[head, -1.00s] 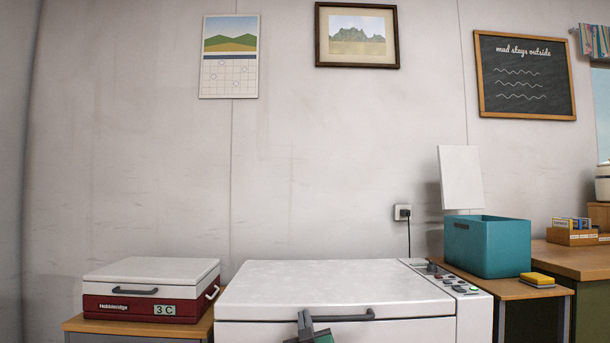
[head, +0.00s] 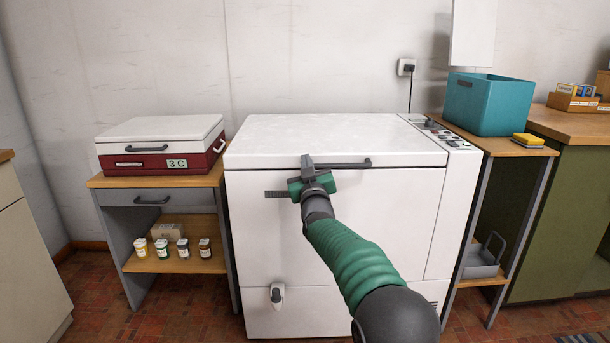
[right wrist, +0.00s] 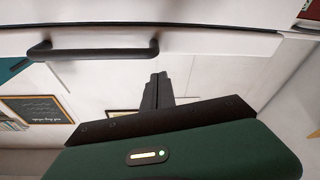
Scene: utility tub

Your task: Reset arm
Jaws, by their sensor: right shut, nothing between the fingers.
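My right arm reaches up from the bottom of the head view to the front of a white tub cabinet (head: 385,225) with a closed flat lid (head: 330,137). My right gripper (head: 307,160) is shut and empty. In the head view it overlaps the left end of the lid's dark bar handle (head: 345,164). In the right wrist view the closed fingers (right wrist: 157,90) point away, and the handle (right wrist: 92,51) shows apart from them, to their upper left. My left gripper is not in view.
A red and white case (head: 160,145) sits on a small table at left, with several jars (head: 172,248) on its lower shelf. A teal bin (head: 488,104) and a yellow sponge (head: 528,140) are on the right stand. A tap (head: 277,295) projects low on the tub's front.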

